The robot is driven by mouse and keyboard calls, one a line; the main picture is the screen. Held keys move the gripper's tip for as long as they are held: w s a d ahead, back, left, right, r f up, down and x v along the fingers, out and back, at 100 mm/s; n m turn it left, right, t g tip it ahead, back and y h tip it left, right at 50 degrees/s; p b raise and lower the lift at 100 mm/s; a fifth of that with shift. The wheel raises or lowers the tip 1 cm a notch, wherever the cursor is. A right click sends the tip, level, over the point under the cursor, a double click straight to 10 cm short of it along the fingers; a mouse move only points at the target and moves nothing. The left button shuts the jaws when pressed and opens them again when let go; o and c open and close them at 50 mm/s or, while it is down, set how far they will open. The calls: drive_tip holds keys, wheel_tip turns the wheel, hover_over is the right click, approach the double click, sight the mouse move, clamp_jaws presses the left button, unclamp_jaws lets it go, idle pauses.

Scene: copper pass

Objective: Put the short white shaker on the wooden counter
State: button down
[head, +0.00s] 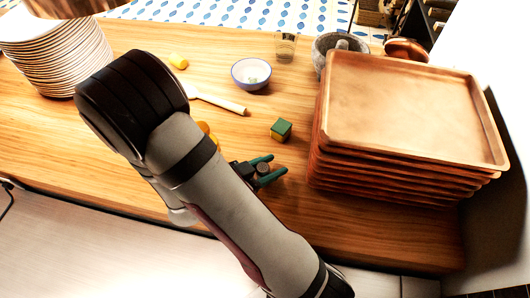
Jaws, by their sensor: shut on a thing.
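My gripper (278,164) shows from behind my arm near the counter's front edge, its two green fingers pointing right. A small round thing with a grey top sits between the fingers; it appears to be the short white shaker (262,169), and its sides are mostly hidden. The gripper is shut on it. I cannot tell whether it touches the wooden counter (225,45) or is held just above it.
A stack of wooden trays (335,150) stands close on the right. My arm hides an orange thing (206,129) partly.

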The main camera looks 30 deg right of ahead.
drive_tip(key=shift+f, duration=0.1)
drive_tip(key=shift+c, duration=2)
unclamp_jaws()
drive_tip(key=shift+a+r, duration=0.25)
drive_tip(key=v, duration=1.1)
drive_tip(key=shift+a, duration=0.25)
